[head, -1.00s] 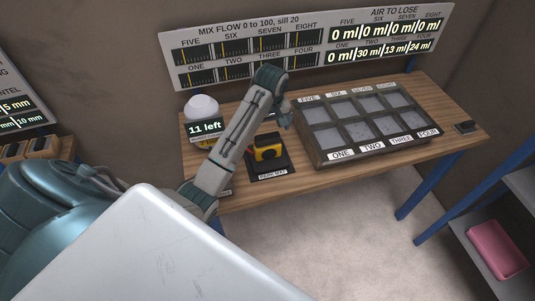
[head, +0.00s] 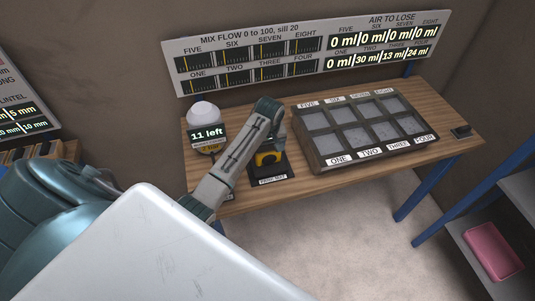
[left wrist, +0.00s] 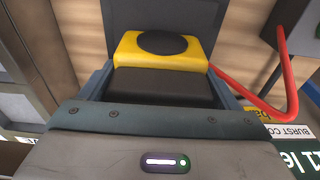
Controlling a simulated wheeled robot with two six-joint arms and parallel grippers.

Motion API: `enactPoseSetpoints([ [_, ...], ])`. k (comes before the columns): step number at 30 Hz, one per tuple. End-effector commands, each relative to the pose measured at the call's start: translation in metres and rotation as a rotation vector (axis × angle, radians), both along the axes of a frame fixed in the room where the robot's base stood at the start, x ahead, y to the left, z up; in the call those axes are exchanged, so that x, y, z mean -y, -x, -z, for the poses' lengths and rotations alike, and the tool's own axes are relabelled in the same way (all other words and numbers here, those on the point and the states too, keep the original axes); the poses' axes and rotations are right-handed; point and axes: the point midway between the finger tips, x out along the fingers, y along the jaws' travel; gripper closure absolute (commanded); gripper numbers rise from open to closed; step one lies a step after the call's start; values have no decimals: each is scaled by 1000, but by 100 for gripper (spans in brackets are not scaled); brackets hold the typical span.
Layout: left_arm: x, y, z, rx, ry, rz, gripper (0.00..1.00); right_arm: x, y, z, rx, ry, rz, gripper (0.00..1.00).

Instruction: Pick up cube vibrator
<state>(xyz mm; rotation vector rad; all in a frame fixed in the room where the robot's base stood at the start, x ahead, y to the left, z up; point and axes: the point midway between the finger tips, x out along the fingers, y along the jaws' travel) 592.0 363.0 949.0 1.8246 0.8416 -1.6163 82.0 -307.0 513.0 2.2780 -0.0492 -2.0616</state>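The yellow and black cube vibrator (head: 268,158) sits on the black park seat (head: 272,178) on the wooden bench. My left gripper (head: 275,142) hangs over it, pointing down and partly covering it. In the left wrist view the vibrator (left wrist: 160,50) shows its yellow body with a round black top and a dark block nearer me. The left gripper's fingers (left wrist: 160,88) are apart, one on each side of the dark block. I see no clear grip on it. My right gripper is in neither view.
A tray of several labelled compartments (head: 318,150) stands right of the seat. A white-domed counter reading "11 left" (head: 206,135) stands to the left. A red cable (left wrist: 285,70) runs close by the gripper. A display board (head: 300,45) is behind.

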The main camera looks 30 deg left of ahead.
Motion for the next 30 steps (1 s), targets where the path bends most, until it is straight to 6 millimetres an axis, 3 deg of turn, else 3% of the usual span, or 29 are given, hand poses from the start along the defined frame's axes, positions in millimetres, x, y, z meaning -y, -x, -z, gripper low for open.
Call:
enactPoseSetpoints([
  [1, 0, 0, 0, 0, 0, 0, 28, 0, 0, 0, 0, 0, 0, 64],
  [6, 0, 0, -1, 0, 0, 0, 61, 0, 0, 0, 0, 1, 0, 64],
  [8, 0, -1, -2, 3, -1, 0, 69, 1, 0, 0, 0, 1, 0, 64],
  [17, 0, -2, -7, 6, 0, 0, 69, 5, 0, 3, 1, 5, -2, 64],
  [30, 0, -2, -78, 8, -1, 2, 69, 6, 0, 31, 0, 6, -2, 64],
])
